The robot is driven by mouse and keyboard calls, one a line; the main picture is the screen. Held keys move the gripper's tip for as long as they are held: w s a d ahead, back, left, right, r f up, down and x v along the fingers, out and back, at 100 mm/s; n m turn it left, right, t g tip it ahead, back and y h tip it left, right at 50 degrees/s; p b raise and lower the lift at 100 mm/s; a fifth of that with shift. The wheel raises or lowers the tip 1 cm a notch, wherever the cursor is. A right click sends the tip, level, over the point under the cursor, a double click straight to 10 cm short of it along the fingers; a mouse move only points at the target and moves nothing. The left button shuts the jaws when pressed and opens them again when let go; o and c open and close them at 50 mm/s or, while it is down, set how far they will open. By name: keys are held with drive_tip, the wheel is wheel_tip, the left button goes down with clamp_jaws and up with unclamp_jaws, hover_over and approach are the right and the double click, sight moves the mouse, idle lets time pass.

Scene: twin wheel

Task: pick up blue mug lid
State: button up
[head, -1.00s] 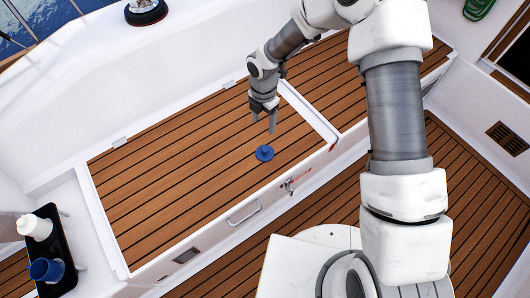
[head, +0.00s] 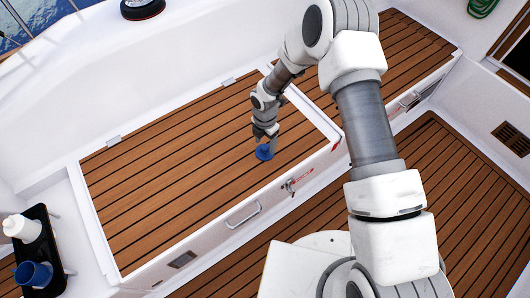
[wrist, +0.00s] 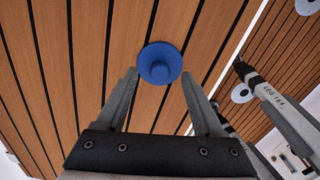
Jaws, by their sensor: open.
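The blue mug lid (head: 264,152) lies flat on the wooden slatted seat (head: 170,170). It is a round disc with a raised knob, seen whole in the wrist view (wrist: 160,63). My gripper (head: 268,144) is low, right at the lid in the head view, and partly covers it. In the wrist view my gripper (wrist: 160,80) is open, with one finger on each side of the lid's near edge. The lid is not held. A blue mug (head: 33,274) stands in a black tray (head: 62,250) at the lower left.
A white bottle (head: 22,228) stands in the tray beside the mug. The seat has a raised white rim (head: 102,235) and a metal handle (head: 243,214) on its front face. The wood left of the lid is clear.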

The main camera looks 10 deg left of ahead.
drive_tip(key=shift+f, duration=0.95)
clamp_jaws()
drive_tip(key=shift+r, duration=0.1)
